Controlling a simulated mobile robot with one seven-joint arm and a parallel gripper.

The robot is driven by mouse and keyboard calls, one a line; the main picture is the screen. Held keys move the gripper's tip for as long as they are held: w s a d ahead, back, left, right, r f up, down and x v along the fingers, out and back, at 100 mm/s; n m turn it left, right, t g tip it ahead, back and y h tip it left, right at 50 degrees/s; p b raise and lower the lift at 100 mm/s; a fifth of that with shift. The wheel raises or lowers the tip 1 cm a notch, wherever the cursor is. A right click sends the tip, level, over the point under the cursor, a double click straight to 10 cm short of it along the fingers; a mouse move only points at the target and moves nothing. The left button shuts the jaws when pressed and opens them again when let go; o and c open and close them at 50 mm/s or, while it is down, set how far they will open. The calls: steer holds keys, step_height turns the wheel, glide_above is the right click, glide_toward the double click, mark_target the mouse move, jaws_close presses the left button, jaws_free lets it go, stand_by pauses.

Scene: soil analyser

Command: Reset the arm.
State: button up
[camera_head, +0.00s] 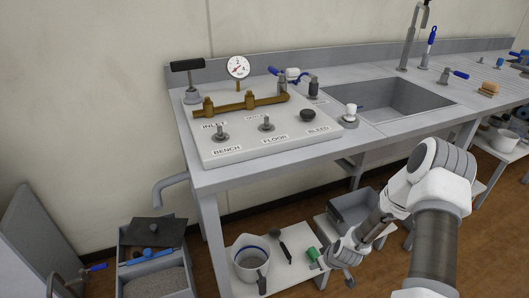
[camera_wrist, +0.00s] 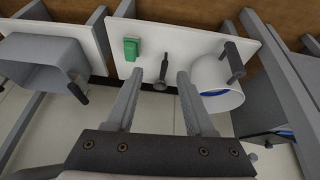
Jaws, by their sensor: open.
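My gripper (camera_head: 333,270) is low in front of the bench in the head view, with my arm reaching down from the right. In the wrist view my gripper (camera_wrist: 160,76) has its two fingers apart with nothing held between them. A small dark-handled tool (camera_wrist: 164,68) shows between and beyond the fingertips, on a white lower shelf (camera_wrist: 190,42). A green block (camera_wrist: 131,48) lies on that shelf to the left, and a white pot (camera_wrist: 216,82) with blue inside is to the right. The green block (camera_head: 312,254) is close beside my gripper in the head view.
The steel bench (camera_head: 300,165) carries a white valve panel (camera_head: 262,146) with a gauge (camera_head: 238,67), and a sink (camera_head: 390,100). The pot (camera_head: 250,262) stands on the lower shelf. A grey bin (camera_head: 352,205) is at the right. An open soil box (camera_head: 155,283) stands at lower left.

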step_height(320, 180, up, 30)
steer(key=s+m+h, duration=0.1)
steer(key=s+h, duration=0.1)
steer(key=s+a+r+m, duration=0.2)
steer(key=s+r, duration=0.7)
steer(key=s, duration=0.2)
steer(key=s+a+r+m, duration=0.2)
steer(key=s+a+r, duration=0.1)
steer(key=s+r, duration=0.65)
step_height(320, 180, up, 22)
steer(key=s+p, duration=0.1)
steer(key=p, duration=2.2)
steer(key=shift+s+d+r+t+p, duration=0.15)
steer(key=shift+d+r+t+p, duration=0.1)
steer(key=shift+t+p, duration=0.15)
